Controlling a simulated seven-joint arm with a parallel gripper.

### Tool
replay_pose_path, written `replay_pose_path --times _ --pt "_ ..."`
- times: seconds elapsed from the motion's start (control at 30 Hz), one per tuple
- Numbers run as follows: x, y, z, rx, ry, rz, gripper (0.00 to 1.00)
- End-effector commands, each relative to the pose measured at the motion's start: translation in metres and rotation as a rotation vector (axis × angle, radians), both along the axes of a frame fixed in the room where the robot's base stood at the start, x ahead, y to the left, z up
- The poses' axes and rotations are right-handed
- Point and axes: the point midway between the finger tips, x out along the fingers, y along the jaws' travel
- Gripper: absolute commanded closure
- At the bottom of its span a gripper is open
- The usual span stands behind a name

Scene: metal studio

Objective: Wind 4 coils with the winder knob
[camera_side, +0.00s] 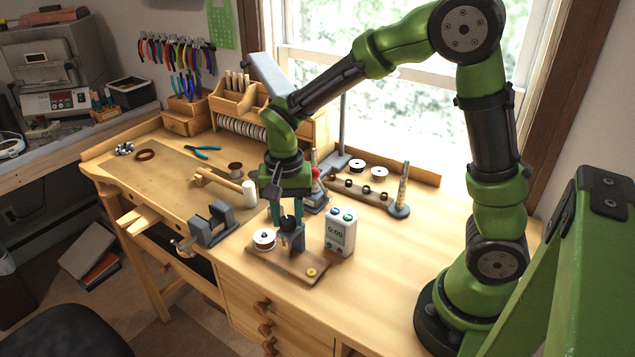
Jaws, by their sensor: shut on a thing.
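The winder (292,237) is a small dark device on a wooden baseboard (290,273) near the bench's front edge. A white-rimmed spool (264,238) stands on the board to its left, and a brass-coloured disc (311,272) sits at the board's front right corner. My gripper (285,217) points down at the winder from above, its teal fingers shut at the winder's top. The knob itself is hidden by the fingers. A white box with a display (340,230) stands upright just right of the board; the display seems to read 0:00.
A grey vise (213,224) stands left of the winder. A rod stand (400,200) and a row of spools (358,189) are behind right. The bench's front right is clear.

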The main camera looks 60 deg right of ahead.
Motion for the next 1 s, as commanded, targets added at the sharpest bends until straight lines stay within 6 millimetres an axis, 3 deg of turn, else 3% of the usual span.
replay_pose_path --times 1.0 --pt "-0.0022 -0.0005 0.0021 0.002 -0.004 -0.967 0.96"
